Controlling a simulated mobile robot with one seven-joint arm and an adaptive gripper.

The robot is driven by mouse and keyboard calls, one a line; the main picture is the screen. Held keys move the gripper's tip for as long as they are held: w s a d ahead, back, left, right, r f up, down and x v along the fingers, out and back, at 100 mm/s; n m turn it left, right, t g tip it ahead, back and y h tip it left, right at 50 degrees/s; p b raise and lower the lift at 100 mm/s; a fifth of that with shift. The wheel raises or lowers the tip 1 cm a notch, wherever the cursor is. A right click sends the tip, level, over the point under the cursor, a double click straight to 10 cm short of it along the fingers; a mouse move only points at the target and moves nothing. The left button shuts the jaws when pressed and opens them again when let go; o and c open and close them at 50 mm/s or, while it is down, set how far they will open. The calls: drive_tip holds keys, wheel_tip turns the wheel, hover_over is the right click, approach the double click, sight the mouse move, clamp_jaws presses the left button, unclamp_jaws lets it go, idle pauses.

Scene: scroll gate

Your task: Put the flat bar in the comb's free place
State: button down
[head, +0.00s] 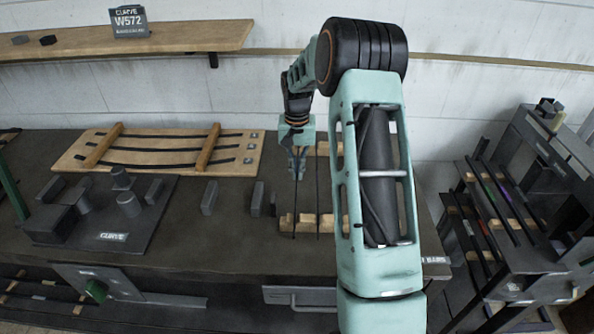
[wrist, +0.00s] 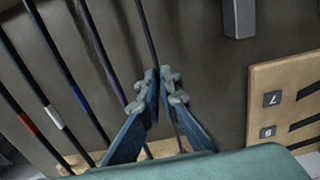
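My gripper (head: 297,160) points down over the comb, and it also shows in the wrist view (wrist: 161,82). Its fingers are close together around a dark thin bar (wrist: 145,30), which passes between the fingertips. In the head view this bar (head: 295,215) runs from below my gripper towards the front block of the comb (head: 330,224), a pale notched wooden rest. I cannot tell whether it touches the comb. Several other bars stand in a row at left in the wrist view, with red, white, blue and purple marks (wrist: 55,117). My arm hides much of the comb.
A wooden board with curved dark strips (head: 140,152) lies at the left. A dark jig plate with blocks and posts (head: 100,225) is in front of it. Small upright grey blocks (head: 209,198) stand left of the comb. A rack (head: 510,210) holds bars at right.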

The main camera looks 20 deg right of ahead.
drive_tip(key=shift+f, duration=0.25)
drive_tip(key=c, duration=2.1)
unclamp_jaws()
wheel_tip(320, 180, up, 12)
